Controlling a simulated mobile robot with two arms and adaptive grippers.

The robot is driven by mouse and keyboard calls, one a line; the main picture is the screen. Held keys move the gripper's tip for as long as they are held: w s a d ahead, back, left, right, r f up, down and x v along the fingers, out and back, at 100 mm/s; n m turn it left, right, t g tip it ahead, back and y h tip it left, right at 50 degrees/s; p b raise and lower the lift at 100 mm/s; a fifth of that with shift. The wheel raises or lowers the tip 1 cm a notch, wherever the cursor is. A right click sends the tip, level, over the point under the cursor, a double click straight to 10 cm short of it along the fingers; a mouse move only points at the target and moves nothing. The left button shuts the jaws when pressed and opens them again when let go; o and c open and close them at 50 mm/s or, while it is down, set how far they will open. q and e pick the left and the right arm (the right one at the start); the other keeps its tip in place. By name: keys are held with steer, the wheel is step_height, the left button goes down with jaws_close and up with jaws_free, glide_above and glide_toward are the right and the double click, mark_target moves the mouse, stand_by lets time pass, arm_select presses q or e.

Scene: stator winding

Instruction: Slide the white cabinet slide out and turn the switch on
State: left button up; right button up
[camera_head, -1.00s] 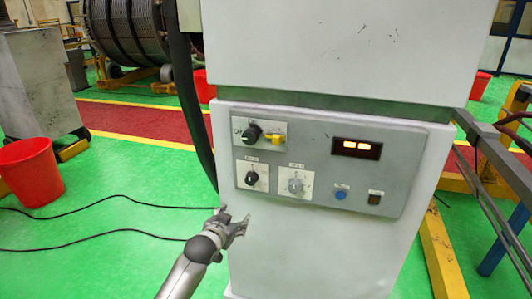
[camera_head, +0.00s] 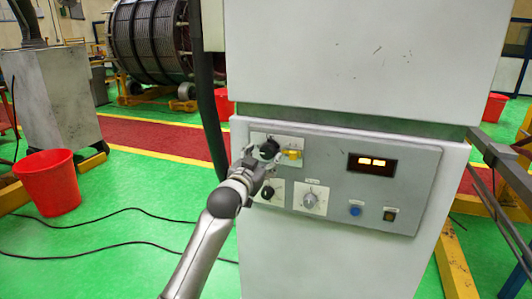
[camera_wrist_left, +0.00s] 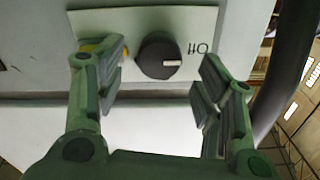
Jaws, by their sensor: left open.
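The white cabinet (camera_head: 360,60) carries a grey control panel (camera_head: 330,165). The black rotary switch (camera_head: 269,147) is at the panel's upper left, beside a yellow part (camera_head: 292,154). My left gripper (camera_head: 258,161) is at this switch, partly covering it and its plate. In the left wrist view the switch (camera_wrist_left: 158,56) sits between the open fingers of my left gripper (camera_wrist_left: 160,85), just beyond their tips, with "Off" lettering beside it. The fingers look apart from the knob. My right gripper is not in view.
A red bin (camera_head: 48,182) stands left on the green floor. Metal railing is at the right.

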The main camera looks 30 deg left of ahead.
mark_target(266, 154)
arm_select(q)
steer(key=shift+x, duration=1.65)
steer(key=c, duration=1)
